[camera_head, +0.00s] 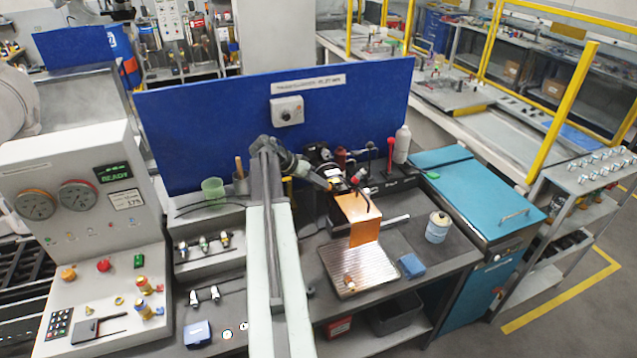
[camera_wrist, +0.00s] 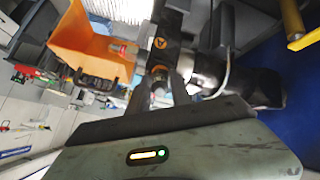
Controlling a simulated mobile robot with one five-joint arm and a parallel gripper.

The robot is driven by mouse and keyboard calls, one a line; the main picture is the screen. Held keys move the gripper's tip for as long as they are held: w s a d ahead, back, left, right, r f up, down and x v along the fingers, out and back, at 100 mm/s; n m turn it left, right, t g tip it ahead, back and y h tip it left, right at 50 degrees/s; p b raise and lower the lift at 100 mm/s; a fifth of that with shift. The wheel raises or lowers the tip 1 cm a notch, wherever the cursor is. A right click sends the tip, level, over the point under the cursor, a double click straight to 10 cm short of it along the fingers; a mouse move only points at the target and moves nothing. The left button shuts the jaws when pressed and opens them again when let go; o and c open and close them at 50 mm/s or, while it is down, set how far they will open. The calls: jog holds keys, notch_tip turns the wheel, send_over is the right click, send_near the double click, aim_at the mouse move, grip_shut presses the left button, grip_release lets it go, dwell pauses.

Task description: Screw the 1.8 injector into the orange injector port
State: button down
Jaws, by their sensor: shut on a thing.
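My gripper (camera_head: 335,184) is at the machine on the middle bench, just left of the top of an orange panel (camera_head: 364,232). In the wrist view my gripper (camera_wrist: 160,85) is shut on a small part with a brass-coloured end, seemingly an injector (camera_wrist: 158,97). Its marking cannot be read. The held part is right against a dark block with an orange triangle mark; whether it is seated in a port I cannot tell. The orange panel also shows in the wrist view (camera_wrist: 85,45) as a tray-like shape. The orange injector port cannot be picked out clearly.
Several other injectors (camera_head: 203,243) stand on a rack left of my arm, with more (camera_head: 204,296) lying below. A blue partition (camera_head: 220,120) stands behind.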

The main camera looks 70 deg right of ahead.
jog(key=m, duration=0.6)
jog(key=shift+m, duration=0.3)
jog(key=m, duration=0.5)
jog(key=shift+m, duration=0.3)
jog(key=m, duration=1.1)
jog(key=shift+s+m, duration=0.1)
jog(key=shift+m, duration=0.3)
jog(key=c, duration=1.1)
grip_release()
jog(key=shift+c, duration=0.3)
